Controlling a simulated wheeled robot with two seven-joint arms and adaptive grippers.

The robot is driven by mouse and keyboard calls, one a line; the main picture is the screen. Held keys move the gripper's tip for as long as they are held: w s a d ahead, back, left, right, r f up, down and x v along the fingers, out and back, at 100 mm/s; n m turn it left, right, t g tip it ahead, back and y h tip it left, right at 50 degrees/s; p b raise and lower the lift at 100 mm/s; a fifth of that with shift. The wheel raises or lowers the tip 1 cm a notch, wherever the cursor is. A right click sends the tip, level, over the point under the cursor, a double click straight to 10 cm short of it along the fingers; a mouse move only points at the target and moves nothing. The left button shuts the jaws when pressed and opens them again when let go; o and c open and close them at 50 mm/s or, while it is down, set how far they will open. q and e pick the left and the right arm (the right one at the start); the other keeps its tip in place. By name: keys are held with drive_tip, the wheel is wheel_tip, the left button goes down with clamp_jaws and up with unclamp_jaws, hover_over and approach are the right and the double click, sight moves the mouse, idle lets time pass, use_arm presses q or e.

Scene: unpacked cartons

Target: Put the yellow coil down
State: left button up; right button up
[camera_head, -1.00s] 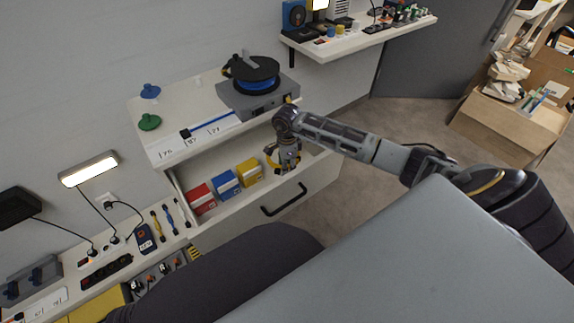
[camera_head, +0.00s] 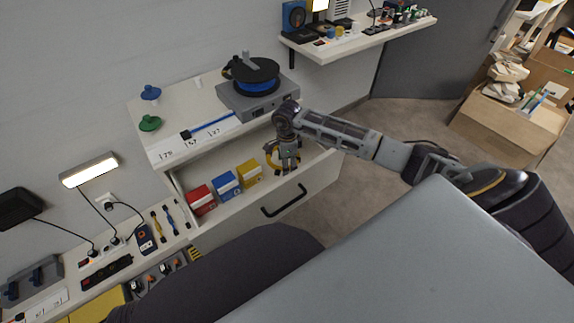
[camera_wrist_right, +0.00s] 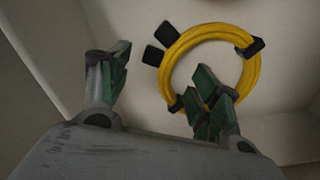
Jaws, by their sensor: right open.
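The yellow coil (camera_wrist_right: 205,32) is a ring of yellow cable with black clips. It is inside the open drawer (camera_head: 235,215), at its right end; in the head view the coil (camera_head: 269,151) is partly hidden behind my right gripper (camera_head: 289,170). In the right wrist view my right gripper (camera_wrist_right: 160,92) is open, its fingers wide apart. The right finger overlaps the lower edge of the ring in the picture; I cannot tell if it touches. The left finger is clear of the coil. My left gripper is out of view.
Red (camera_head: 201,199), blue (camera_head: 226,184) and yellow (camera_head: 248,173) boxes stand in the drawer left of the coil. Above, the counter holds a grey device with a black-and-blue spool (camera_head: 255,77). The drawer's front wall and black handle (camera_head: 284,200) are close to the gripper.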

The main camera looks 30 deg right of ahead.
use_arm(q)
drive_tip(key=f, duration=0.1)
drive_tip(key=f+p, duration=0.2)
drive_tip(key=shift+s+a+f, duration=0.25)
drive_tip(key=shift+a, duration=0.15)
use_arm(e)
wheel_tip(320, 180, up, 10)
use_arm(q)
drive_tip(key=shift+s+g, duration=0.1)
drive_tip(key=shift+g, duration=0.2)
use_arm(e)
drive_tip(key=shift+r, duration=0.1)
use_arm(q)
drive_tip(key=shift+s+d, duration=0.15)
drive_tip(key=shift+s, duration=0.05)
